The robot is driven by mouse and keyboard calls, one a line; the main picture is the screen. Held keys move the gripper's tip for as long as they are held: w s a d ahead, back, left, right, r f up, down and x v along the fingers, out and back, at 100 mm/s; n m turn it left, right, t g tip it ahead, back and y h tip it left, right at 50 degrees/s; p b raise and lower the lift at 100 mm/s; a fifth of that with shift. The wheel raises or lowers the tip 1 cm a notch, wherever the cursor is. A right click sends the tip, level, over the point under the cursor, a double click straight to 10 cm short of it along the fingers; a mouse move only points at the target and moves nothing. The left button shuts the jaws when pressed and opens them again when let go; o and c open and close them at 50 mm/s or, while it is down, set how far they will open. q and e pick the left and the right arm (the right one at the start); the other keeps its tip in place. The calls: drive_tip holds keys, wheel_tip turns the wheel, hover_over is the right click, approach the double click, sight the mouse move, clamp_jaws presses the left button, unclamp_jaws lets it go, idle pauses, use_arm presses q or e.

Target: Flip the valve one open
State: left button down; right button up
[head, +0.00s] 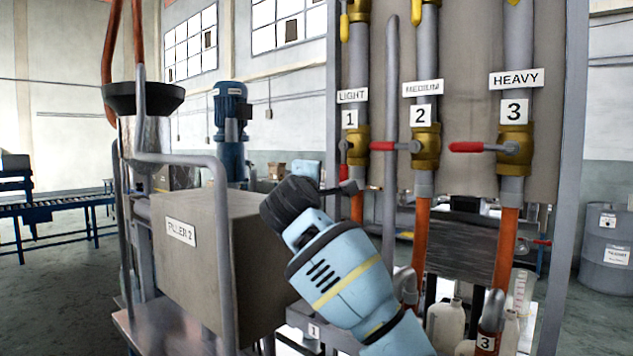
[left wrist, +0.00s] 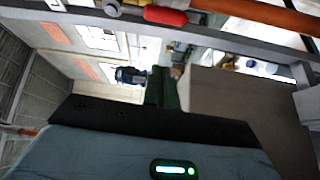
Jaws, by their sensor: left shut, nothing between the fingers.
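Valve one has a brass body (head: 357,146) on the pipe labelled LIGHT and 1. Its red handle (head: 343,171) hangs down at the left side of the body. A red handle (left wrist: 165,15) also shows at the top edge of the left wrist view, probably the same one. My left gripper (head: 348,187) is shut and empty, with its tips just below the red handle end in the head view. Whether they touch it I cannot tell. Its closed fingers (left wrist: 166,90) show in the left wrist view. My right gripper is not in view.
Valve two's red handle (head: 383,146) and valve three's red handle (head: 466,147) point left. A grey upright pipe (head: 391,100) stands between pipes one and two. The Filler 2 box (head: 210,260) stands left of my arm. White bottles (head: 446,325) stand below.

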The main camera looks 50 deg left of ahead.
use_arm(q)
drive_tip(key=shift+v, duration=1.15)
drive_tip(key=shift+s+a, duration=0.15)
